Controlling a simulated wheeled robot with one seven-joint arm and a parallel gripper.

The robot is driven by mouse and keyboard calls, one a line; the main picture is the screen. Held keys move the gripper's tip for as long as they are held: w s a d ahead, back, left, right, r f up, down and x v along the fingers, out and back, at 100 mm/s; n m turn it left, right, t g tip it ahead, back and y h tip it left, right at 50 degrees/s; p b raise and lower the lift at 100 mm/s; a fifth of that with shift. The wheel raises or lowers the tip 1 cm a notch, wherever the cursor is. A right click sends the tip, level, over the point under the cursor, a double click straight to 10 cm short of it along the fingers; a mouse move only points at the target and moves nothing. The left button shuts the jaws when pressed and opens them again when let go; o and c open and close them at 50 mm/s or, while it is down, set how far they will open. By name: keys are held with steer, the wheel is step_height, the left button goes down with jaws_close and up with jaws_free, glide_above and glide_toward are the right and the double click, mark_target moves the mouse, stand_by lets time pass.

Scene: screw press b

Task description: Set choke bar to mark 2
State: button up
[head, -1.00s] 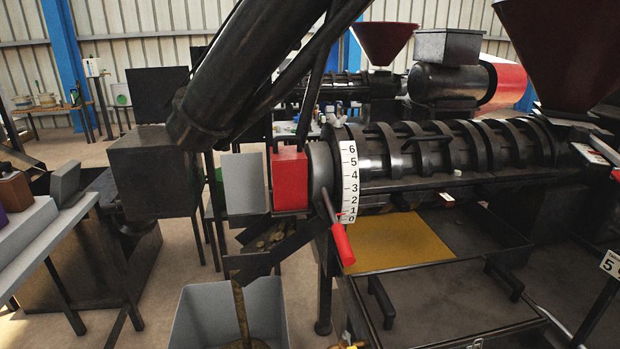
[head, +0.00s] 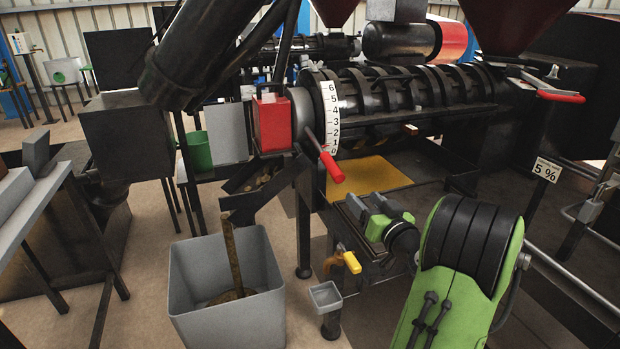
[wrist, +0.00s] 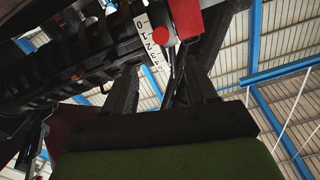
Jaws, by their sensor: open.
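The choke bar has a red handle (head: 332,168) and a dark shank. It slants down to the right past the lower end of the white scale (head: 331,112), beside marks 0 and 1; its exact reading is unclear. My gripper (head: 375,206) is open and empty, below and to the right of the handle, apart from it. In the wrist view the two dark fingers of my gripper (wrist: 160,82) point up toward the scale (wrist: 153,44). A round red end, apparently the handle (wrist: 160,35), shows beyond them.
A red block (head: 271,122) sits left of the scale. A grey bin (head: 205,300) stands below on the floor, with a chute (head: 255,190) above it. A yellow panel (head: 375,177) lies under the press barrel (head: 400,95). A yellow-handled valve (head: 352,262) hangs below my gripper.

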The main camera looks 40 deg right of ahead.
mark_target(334, 170)
steer(key=p+x, duration=0.3)
steer(key=x, duration=1.2)
steer(key=shift+w+p, duration=0.3)
steer(key=shift+p, duration=0.1)
steer(key=shift+r, duration=0.1)
jaws_close()
